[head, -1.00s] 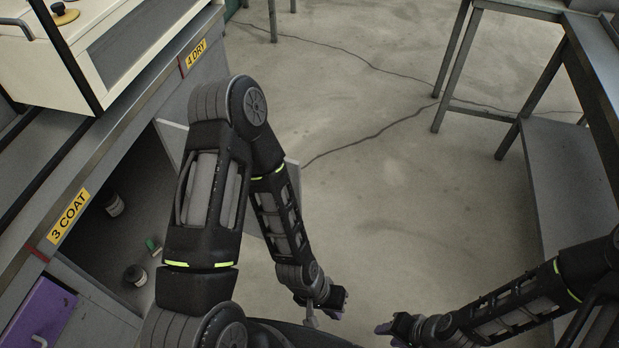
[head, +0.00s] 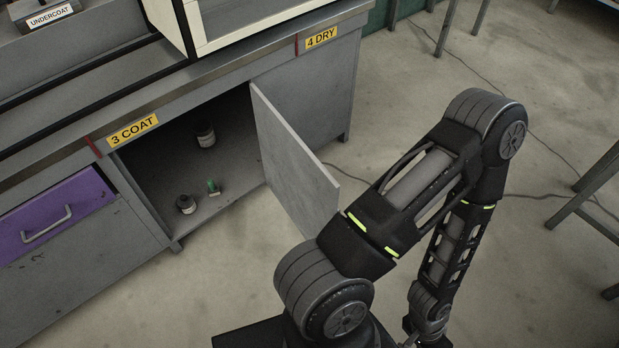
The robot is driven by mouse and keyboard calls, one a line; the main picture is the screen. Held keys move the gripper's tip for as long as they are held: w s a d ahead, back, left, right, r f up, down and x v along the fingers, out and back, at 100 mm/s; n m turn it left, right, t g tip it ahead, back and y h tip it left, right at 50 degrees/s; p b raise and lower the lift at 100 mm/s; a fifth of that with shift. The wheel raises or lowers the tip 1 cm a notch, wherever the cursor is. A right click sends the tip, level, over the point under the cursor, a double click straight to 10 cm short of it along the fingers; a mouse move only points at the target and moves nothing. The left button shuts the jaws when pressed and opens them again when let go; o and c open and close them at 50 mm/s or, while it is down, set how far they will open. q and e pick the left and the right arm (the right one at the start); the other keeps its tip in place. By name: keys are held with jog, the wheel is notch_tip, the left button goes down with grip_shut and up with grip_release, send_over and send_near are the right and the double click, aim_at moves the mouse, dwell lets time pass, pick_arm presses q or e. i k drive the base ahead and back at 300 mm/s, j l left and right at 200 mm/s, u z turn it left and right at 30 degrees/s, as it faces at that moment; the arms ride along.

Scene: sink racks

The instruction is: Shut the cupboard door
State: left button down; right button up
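The cupboard door (head: 293,165) is a plain grey panel. It stands wide open, hinged at the right side of the cupboard opening under the "3 COAT" label, and juts out over the floor. The open cupboard (head: 235,180) shows its dark inside. My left arm is to the right of the door, and its upper part comes close to the door's outer lower edge in the picture; I cannot tell if they touch. My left gripper (head: 424,334) is at the bottom edge, partly cut off, well away from the door. Its fingers cannot be made out. My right gripper is out of view.
Inside the cupboard are a pale jar with a dark band (head: 206,135), a dark jar (head: 186,204) and a small green item (head: 213,187). A purple drawer (head: 58,212) is to the left. Floor is free in front; a metal table frame (head: 600,190) stands at right.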

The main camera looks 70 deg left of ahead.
aim_at(308, 195)
jog(key=i+u, duration=0.2)
jog(key=u, duration=0.2)
jog(key=i+u, duration=0.2)
jog(key=u, duration=0.2)
jog(key=i+l+u, duration=0.1)
jog(key=u, duration=0.3)
jog(key=i+l+u, duration=0.15)
jog(key=u, duration=0.25)
jog(key=i+l+u, duration=0.1)
jog(key=u, duration=0.35)
jog(key=i+l+u, duration=0.25)
jog(key=u, duration=0.15)
jog(key=i+l+u, duration=0.2)
jog(key=u, duration=0.25)
jog(key=i+l+u, duration=0.1)
jog(key=l+u, duration=0.5)
jog(key=u, duration=0.25)
jog(key=i+l+u, duration=0.1)
jog(key=l+u, duration=0.35)
jog(key=k+z, duration=0.2)
jog(key=z, duration=0.2)
jog(key=k+z, duration=0.2)
jog(key=z, duration=0.2)
jog(key=k+z, duration=0.2)
jog(key=z, duration=0.15)
